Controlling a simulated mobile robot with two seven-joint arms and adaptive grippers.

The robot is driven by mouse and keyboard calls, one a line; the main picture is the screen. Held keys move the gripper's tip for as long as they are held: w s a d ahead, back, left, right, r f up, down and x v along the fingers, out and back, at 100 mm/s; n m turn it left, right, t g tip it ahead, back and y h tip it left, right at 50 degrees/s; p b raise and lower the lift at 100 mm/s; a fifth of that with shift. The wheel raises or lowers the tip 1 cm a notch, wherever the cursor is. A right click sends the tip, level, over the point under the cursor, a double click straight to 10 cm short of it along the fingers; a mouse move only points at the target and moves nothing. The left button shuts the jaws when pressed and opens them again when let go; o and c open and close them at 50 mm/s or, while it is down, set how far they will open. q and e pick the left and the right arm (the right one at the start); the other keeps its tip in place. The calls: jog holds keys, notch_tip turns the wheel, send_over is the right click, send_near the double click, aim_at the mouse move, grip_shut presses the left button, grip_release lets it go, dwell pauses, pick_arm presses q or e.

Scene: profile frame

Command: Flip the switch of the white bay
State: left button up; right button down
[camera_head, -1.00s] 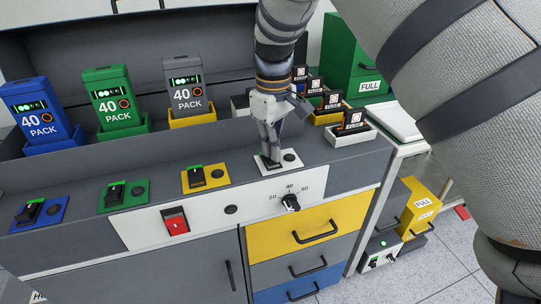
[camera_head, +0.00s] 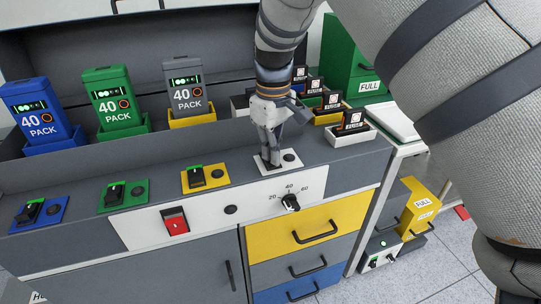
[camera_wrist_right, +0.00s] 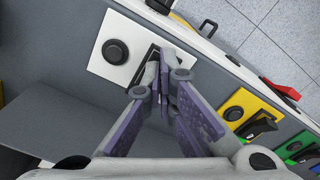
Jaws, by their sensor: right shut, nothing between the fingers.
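The white switch plate (camera_head: 294,167) is at the right end of the row on the grey console top. Its black round button (camera_head: 289,157) is visible; its switch is mostly hidden behind my fingers. My right gripper (camera_head: 271,160) is shut and empty, pointing down with its fingertips at the switch. In the right wrist view the fingertips (camera_wrist_right: 166,58) lie over the dark switch opening, beside the round button (camera_wrist_right: 115,51) on the white plate (camera_wrist_right: 97,66). I cannot tell the switch's position. My left gripper is not in view.
Yellow (camera_head: 217,184), green (camera_head: 137,202) and blue (camera_head: 58,218) switch plates sit to the left. Grey (camera_head: 185,95), green (camera_head: 118,112) and blue (camera_head: 51,128) packs stand behind them. A dial (camera_head: 291,203) and red switch (camera_head: 175,222) are on the front panel.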

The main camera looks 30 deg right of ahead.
notch_tip(320, 180, up, 5)
jog(key=shift+p, duration=0.7)
jog(key=shift+r, duration=0.9)
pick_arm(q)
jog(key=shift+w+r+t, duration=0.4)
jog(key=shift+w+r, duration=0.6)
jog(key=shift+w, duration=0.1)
